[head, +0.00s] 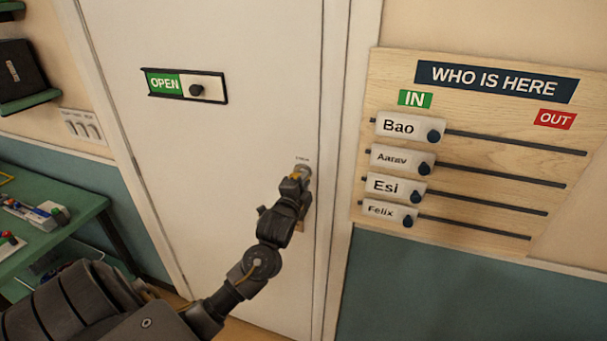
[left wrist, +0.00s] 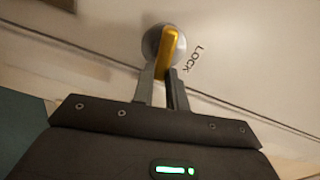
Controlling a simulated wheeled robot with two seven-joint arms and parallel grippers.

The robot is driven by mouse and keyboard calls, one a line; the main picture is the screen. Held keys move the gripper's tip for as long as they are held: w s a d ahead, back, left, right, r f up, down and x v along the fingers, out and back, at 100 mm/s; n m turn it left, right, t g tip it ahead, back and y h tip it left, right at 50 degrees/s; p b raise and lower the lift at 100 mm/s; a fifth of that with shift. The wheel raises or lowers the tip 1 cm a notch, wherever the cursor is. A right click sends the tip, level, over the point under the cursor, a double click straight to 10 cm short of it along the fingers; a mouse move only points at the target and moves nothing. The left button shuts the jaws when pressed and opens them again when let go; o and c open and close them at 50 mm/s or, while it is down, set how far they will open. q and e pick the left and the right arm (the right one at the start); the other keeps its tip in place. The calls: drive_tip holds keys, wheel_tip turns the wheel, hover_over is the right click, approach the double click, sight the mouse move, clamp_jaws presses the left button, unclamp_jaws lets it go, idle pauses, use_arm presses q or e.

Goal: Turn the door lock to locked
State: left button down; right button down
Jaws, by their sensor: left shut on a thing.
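The door lock's round grey plate (left wrist: 154,45) sits on the white door (head: 230,140), beside the door's right edge. Its yellow thumb-turn (left wrist: 171,50) is between the fingers of my left gripper (left wrist: 164,84), which is shut on it. In the left wrist view the word LOCK is printed on the door to the right of the turn. In the head view the lock (head: 304,171) is partly covered by my left gripper (head: 296,178). The door handle below is mostly hidden behind my arm. My right gripper is not in view.
A sliding OPEN sign (head: 187,85) is on the door's upper part. A wooden WHO IS HERE board (head: 480,140) with several name sliders hangs to the right. A green table (head: 75,225) with small parts stands at the left, below a wall switch panel (head: 83,127).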

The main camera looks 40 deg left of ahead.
use_arm(q)
drive_tip(key=shift+f+m+p, duration=0.2)
drive_tip(key=shift+m+p, duration=0.4)
drive_tip(key=shift+m, duration=0.4)
drive_tip(key=c, duration=1.4)
unclamp_jaws()
drive_tip(key=b+v, duration=0.3)
drive_tip(key=v, duration=0.7)
drive_tip(key=shift+s+d, duration=0.2)
drive_tip(key=shift+s, duration=0.1)
